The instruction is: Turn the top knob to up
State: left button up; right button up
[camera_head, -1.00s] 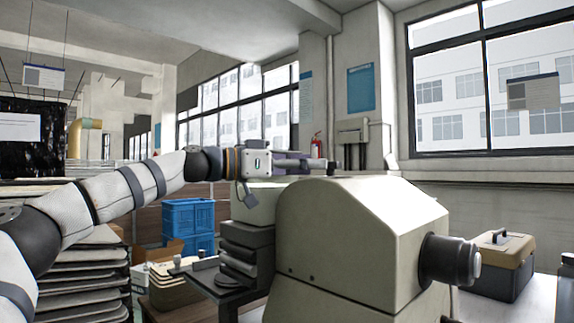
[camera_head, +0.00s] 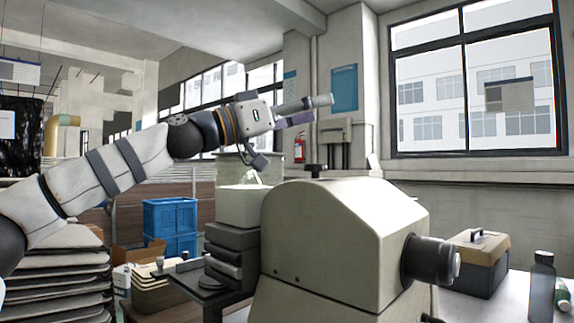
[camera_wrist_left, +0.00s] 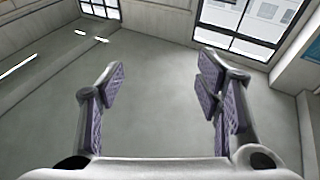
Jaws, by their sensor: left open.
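A cream machine housing (camera_head: 345,235) stands in the middle of the head view. A small dark knob (camera_head: 316,170) sits on its top; which way it is turned is too small to tell. A large black knob (camera_head: 431,260) sticks out of its right side. My left gripper (camera_head: 318,109) is raised above the top knob, apart from it, with its fingers pointing right and slightly up. In the left wrist view its purple-padded fingers (camera_wrist_left: 161,78) are spread with nothing between them. My right gripper is not in view.
Stacked grey trays (camera_head: 60,275) stand at the lower left. Blue crates (camera_head: 170,218) are behind the machine's left side. A toolbox (camera_head: 478,262) and a dark bottle (camera_head: 541,287) stand on the white table at the right.

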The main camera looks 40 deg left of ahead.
pick_arm(q)
jog(key=w+d+r+n+t+y, duration=0.1)
jog(key=d+r+n+t+y, duration=0.2)
jog(key=d, duration=0.5)
jog(key=n+g+y+p, duration=0.2)
jog(key=n+g+y, duration=0.65)
jog(key=y, duration=1.05)
send_near(316, 167)
jog(key=shift+n+t, duration=0.95)
jog(key=x, duration=0.3)
jog(key=f+x, duration=0.1)
jog(key=x, duration=0.5)
jog(key=shift+s+a+f, duration=0.15)
jog(key=shift+a+f, duration=0.05)
jog(key=shift+a, duration=0.1)
jog(key=shift+w+a, duration=0.3)
jog(key=shift+w, duration=0.05)
jog(key=c, duration=1.2)
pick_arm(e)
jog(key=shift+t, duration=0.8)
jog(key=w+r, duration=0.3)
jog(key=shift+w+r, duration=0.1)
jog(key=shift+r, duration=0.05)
